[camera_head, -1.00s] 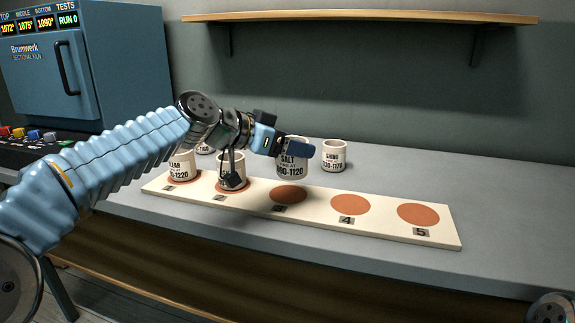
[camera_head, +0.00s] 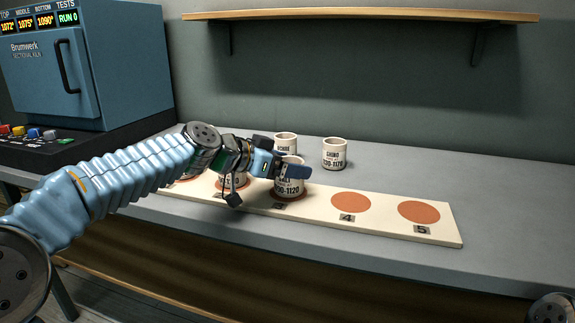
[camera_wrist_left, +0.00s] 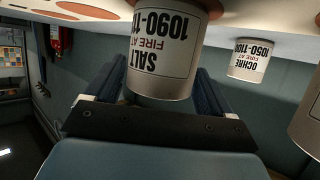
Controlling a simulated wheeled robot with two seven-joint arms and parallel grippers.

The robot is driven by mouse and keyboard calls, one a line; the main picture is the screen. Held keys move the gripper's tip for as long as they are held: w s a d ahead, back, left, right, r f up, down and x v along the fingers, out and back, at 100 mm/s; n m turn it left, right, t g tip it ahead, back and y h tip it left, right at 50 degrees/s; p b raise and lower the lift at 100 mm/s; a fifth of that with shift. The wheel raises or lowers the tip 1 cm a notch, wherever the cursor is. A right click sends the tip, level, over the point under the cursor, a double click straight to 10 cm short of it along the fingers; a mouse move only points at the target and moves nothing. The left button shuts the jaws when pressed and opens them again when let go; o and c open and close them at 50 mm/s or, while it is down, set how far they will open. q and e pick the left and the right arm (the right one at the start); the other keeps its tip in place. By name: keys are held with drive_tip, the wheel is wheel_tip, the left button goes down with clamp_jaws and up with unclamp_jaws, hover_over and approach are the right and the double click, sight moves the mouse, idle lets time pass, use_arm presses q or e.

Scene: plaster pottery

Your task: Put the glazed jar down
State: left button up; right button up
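The white jar marked SALT (camera_head: 289,185) is upright at the third orange disc of the cream test board (camera_head: 385,226). Its base looks to be on the disc or just above it; I cannot tell which. My left gripper (camera_head: 282,162) has its blue fingers on either side of this jar and looks shut on it. In the left wrist view the SALT jar (camera_wrist_left: 165,50) appears upside down between the two fingers (camera_wrist_left: 160,88). My right gripper is not in view.
A jar (camera_head: 232,181) stands on disc 2, partly behind my arm. Discs 4 (camera_head: 350,203) and 5 (camera_head: 418,212) are bare. The blue kiln (camera_head: 85,65) is at left, a shelf (camera_head: 360,17) above.

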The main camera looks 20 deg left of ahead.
use_arm(q)
drive_tip(key=shift+o, duration=1.1)
drive_tip(key=shift+r, duration=0.2)
drive_tip(key=shift+s+a, duration=0.2)
drive_tip(key=shift+a, duration=0.1)
drive_tip(key=b+v, duration=0.3)
drive_tip(key=v, duration=0.8)
drive_tip(key=shift+s+r, duration=0.1)
drive_tip(key=shift+s, duration=0.05)
